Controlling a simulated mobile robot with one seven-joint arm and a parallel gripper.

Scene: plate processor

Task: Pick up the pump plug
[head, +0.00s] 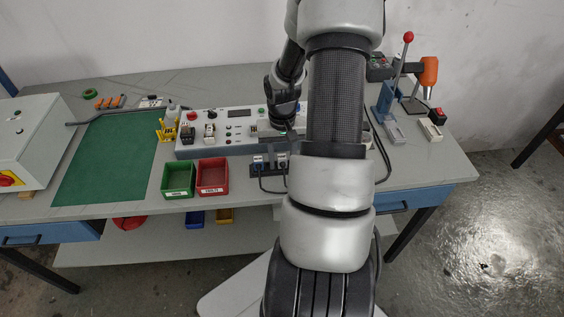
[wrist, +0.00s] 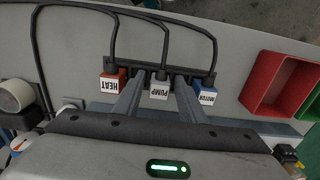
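The pump plug (wrist: 159,90) is a light grey block labelled PUMP, in the middle of a row in the wrist view. A red-and-white HEAT plug (wrist: 111,85) is to its left and a blue-and-white MOTOR plug (wrist: 206,96) to its right. My gripper (wrist: 159,77) is open, with one finger on each side of the pump plug, between it and its neighbours. Whether a finger touches the plug is unclear. In the head view my arm hides part of the plug row and most of the gripper.
A dark plug holder (head: 266,172) stands at the bench's front, with black cables looping from it. The grey console (head: 220,148) is behind it. A red bin (head: 212,190) and a green bin (head: 178,194) are to its left. The green mat (head: 105,160) is clear.

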